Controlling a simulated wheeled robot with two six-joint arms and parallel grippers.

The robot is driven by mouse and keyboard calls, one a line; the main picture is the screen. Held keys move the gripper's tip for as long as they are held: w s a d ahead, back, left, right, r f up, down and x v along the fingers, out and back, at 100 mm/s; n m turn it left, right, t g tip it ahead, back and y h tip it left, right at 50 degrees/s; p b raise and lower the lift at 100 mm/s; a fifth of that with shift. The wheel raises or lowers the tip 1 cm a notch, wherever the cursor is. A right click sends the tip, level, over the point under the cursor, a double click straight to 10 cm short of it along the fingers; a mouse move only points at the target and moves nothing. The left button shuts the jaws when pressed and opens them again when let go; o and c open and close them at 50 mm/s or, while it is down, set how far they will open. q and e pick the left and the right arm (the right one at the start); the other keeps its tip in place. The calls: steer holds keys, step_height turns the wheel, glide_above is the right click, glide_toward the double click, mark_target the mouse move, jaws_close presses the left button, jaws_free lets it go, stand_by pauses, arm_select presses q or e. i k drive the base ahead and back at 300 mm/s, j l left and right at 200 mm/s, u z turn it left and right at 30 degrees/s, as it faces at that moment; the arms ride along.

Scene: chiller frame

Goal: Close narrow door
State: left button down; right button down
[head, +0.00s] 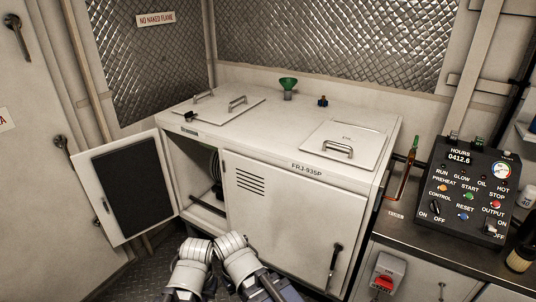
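The narrow door (88,195) of the white chiller cabinet (310,142) stands open, swung out to the left, with its dark inner panel (133,186) facing the room. The opening (190,170) beside it shows a dark interior with some round parts and a bar low down. The wider door (280,220) to its right is shut, with vent slots and a black handle (335,262). Two of my pale arm links are at the bottom centre, in front of the cabinet and apart from the narrow door. No gripper fingers show.
A pale wall door (40,130) is at the far left.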

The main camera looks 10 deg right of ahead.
mark_target(131, 173)
steer(key=j+z, duration=0.35)
steer(key=j, duration=0.15)
steer(key=j+z, duration=0.3)
steer(key=j, duration=0.2)
steer(key=j+z, duration=0.35)
steer(key=j, duration=0.15)
steer(key=k, duration=0.05)
